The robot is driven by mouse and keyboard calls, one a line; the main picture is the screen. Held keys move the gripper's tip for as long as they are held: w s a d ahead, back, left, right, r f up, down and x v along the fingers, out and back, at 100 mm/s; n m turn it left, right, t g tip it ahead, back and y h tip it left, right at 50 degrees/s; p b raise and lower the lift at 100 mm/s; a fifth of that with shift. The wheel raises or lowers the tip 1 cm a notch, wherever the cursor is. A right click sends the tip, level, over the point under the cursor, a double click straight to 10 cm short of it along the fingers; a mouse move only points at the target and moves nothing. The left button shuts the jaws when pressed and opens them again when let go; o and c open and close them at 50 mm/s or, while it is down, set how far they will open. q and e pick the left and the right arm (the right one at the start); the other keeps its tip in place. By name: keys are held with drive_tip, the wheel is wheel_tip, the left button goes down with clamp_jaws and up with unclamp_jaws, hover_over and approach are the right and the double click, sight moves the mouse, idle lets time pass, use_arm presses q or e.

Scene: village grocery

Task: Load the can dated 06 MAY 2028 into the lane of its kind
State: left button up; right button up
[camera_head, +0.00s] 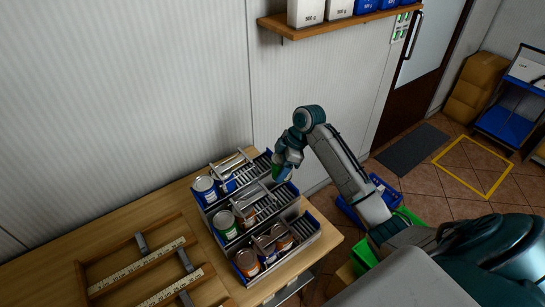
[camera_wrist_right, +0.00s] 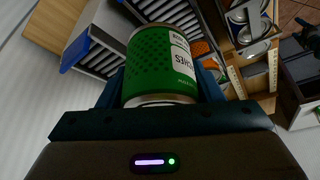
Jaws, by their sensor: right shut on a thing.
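My right gripper (camera_head: 283,172) is shut on a green can, held above the far right end of the can rack. The green can (camera_wrist_right: 161,65) fills the middle of the right wrist view, with a white label whose date I cannot read. The rack (camera_head: 314,232) has three sloping roller lanes. A can with a blue label (camera_head: 205,186) stands at the left end of the back lane, a green can (camera_head: 225,222) at the left end of the middle lane, and an orange can (camera_head: 247,263) at the left end of the front lane. My left gripper is not in view.
A wooden frame (camera_head: 90,290) with ruled strips lies on the table (camera_head: 150,208) left of the rack. A wall shelf (camera_head: 325,25) with packs is above. Blue and green crates (camera_head: 365,255) stand on the floor to the right.

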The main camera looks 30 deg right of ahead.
drive_tip(key=shift+s+f, duration=0.3)
drive_tip(key=shift+f, duration=0.45)
wheel_tip(320, 180, down, 4)
drive_tip(key=shift+w+f, duration=0.15)
drive_tip(key=shift+f, duration=0.85)
drive_tip(key=shift+f+b, duration=1.15)
drive_tip(key=shift+f, duration=0.1)
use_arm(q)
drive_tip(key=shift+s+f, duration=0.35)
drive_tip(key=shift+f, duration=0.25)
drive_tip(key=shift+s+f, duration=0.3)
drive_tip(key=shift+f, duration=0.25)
